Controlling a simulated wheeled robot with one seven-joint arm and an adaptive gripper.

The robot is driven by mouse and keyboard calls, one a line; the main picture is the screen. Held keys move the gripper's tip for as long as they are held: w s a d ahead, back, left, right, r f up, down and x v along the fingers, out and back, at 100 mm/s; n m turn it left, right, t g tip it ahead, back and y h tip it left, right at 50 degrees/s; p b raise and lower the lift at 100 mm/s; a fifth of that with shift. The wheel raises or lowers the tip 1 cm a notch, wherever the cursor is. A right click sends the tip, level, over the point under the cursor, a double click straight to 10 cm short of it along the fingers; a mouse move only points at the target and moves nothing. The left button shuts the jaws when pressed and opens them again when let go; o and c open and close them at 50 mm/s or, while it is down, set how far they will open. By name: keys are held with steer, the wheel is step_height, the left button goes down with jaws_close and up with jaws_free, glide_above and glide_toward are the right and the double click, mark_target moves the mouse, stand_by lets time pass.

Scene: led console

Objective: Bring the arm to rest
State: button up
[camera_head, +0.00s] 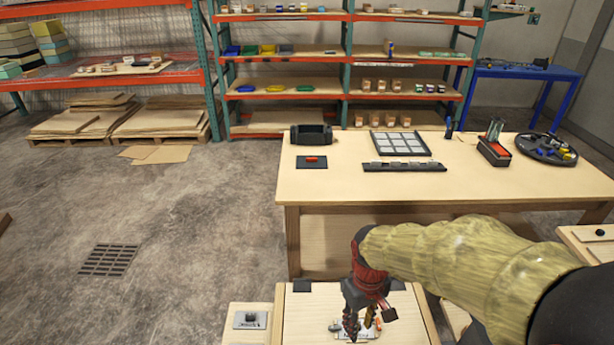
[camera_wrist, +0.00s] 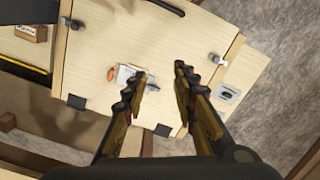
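My arm reaches in from the lower right of the head view. My gripper (camera_head: 360,322) points down over a light wooden panel (camera_head: 302,325) at the bottom of the picture. In the wrist view my gripper (camera_wrist: 162,76) has its two fingers apart with nothing between them. A small light plate (camera_wrist: 126,76) with an orange part (camera_wrist: 111,73) lies on the panel beyond the left fingertip. The plate is partly hidden behind the gripper in the head view. Whether the fingers touch it cannot be told.
A wooden table (camera_head: 330,186) stands behind the panel, with a black bin (camera_head: 311,135), a grid tray (camera_head: 400,143) and a round black tray (camera_head: 545,149) on it. A switch plate (camera_head: 250,320) sits left of the panel. Open concrete floor lies at the left, with a drain grate (camera_head: 108,260).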

steer(key=s+d+r+m+t, duration=0.2)
steer(key=s+r, duration=0.3)
steer(key=r, duration=0.4)
steer(key=s+d+r+m+t, duration=0.3)
steer(key=s+r, duration=0.3)
steer(key=r, duration=0.4)
steer(key=shift+s+d+t, duration=0.2)
steer(key=shift+d+t, duration=0.4)
steer(key=shift+d, duration=0.05)
